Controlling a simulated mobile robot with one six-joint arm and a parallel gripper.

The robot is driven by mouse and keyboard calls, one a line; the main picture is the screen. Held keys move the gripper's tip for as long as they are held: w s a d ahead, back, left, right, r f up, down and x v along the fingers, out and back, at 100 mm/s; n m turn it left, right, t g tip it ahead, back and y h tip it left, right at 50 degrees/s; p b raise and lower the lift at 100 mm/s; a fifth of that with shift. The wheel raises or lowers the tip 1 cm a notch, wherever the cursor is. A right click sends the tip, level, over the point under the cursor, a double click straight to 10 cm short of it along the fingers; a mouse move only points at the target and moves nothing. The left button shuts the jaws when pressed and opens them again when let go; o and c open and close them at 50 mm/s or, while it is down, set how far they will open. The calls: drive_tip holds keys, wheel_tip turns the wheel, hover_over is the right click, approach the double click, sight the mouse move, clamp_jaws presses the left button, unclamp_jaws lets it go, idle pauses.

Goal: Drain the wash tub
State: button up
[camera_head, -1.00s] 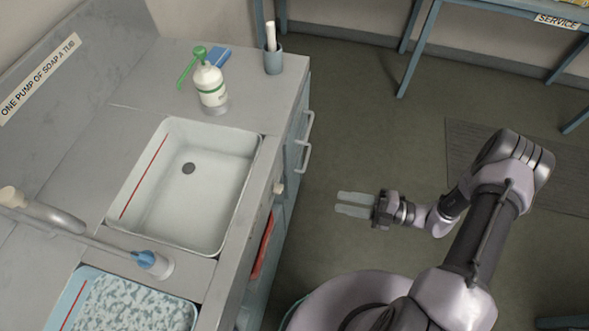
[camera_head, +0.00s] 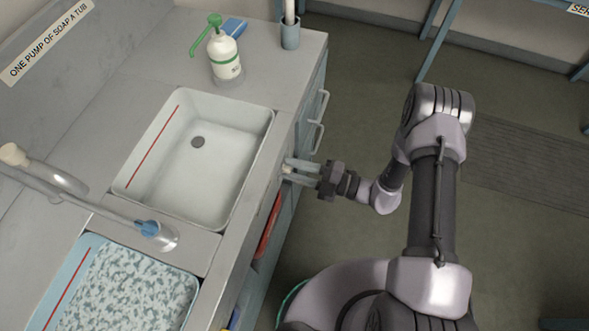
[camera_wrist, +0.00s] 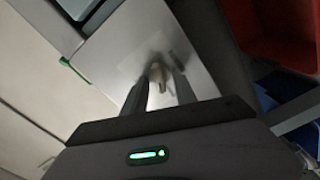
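A pale tub (camera_head: 205,200) with a dark drain and a red line on its wall is set in the counter and looks empty. A second, bluish tub (camera_head: 62,275), at the bottom left and partly cut off, holds foamy, mottled liquid. A small pale knob (camera_wrist: 157,74) sits on the cabinet front below the empty tub. My gripper (camera_head: 288,170) is open at that front, beside the empty tub. In the wrist view, the knob lies between its two parted fingers; contact cannot be told.
A tap (camera_head: 150,230) spans between the tubs. A soap pump bottle (camera_head: 223,55), a blue block (camera_head: 234,25) and a cup (camera_head: 290,35) stand at the back. Cabinet handles (camera_head: 318,120) and a red item (camera_head: 267,228) flank the gripper.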

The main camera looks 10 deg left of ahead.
clamp_jaws()
drive_tip(key=n, duration=0.5)
drive_tip(key=shift+f, duration=0.1)
unclamp_jaws()
